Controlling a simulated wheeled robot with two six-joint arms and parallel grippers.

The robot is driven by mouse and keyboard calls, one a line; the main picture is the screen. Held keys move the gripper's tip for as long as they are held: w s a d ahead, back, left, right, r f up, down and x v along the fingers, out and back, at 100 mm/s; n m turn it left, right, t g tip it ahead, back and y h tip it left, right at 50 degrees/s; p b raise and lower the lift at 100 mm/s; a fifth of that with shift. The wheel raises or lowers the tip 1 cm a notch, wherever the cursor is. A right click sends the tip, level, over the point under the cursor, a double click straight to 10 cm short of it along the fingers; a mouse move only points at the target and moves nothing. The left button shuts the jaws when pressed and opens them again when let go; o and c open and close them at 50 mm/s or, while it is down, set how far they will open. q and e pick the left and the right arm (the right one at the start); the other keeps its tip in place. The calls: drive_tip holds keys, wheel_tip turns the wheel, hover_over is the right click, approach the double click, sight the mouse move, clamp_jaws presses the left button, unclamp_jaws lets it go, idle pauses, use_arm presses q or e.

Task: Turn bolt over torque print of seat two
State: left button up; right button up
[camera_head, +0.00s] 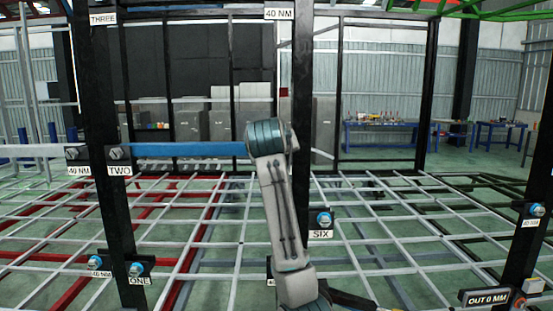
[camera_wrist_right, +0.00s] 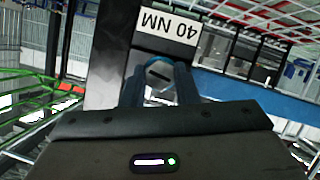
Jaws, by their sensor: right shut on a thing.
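In the right wrist view my right gripper (camera_wrist_right: 160,88) is shut on a bolt (camera_wrist_right: 160,72) with a grey head, a dark mark across it and a blue collar. An upside-down 40 NM label (camera_wrist_right: 168,27) is beside this bolt on a dark post. In the head view the seat two label (camera_head: 119,171) is on the left black post, with a grey bolt (camera_head: 117,153) above it. Left of it is another grey bolt (camera_head: 72,153) over a 40 NM print (camera_head: 77,170). My right gripper is not visible in the head view. My left gripper is not in view.
A blue beam (camera_head: 190,150) runs right from seat two. Blue-collared bolts sit at labels ONE (camera_head: 138,280) and SIX (camera_head: 320,234). An OUT 0 MM sign (camera_head: 485,297) is at lower right. Grid bars cover the floor; my arm hides part of the middle.

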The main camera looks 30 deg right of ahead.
drive_tip(key=shift+d+f+m+t+y+b, duration=0.15)
drive_tip(key=shift+m+t+y+b, duration=0.65)
drive_tip(key=shift+m+b, duration=1.05)
drive_tip(key=shift+d+f+m+t+y+b, duration=0.1)
drive_tip(key=shift+m+t+y+b, duration=0.3)
drive_tip(key=shift+m+y+b, duration=1.3)
drive_tip(key=shift+h+b, duration=0.45)
drive_tip(key=shift+h, duration=0.15)
drive_tip(key=shift+r, duration=0.1)
drive_tip(key=o, duration=0.8)
drive_tip(key=shift+s, duration=0.1)
drive_tip(key=shift+o, duration=1)
drive_tip(key=shift+s+a, duration=0.1)
drive_tip(key=shift+s+r, duration=0.1)
drive_tip(key=shift+r, duration=0.1)
drive_tip(key=shift+s, duration=0.1)
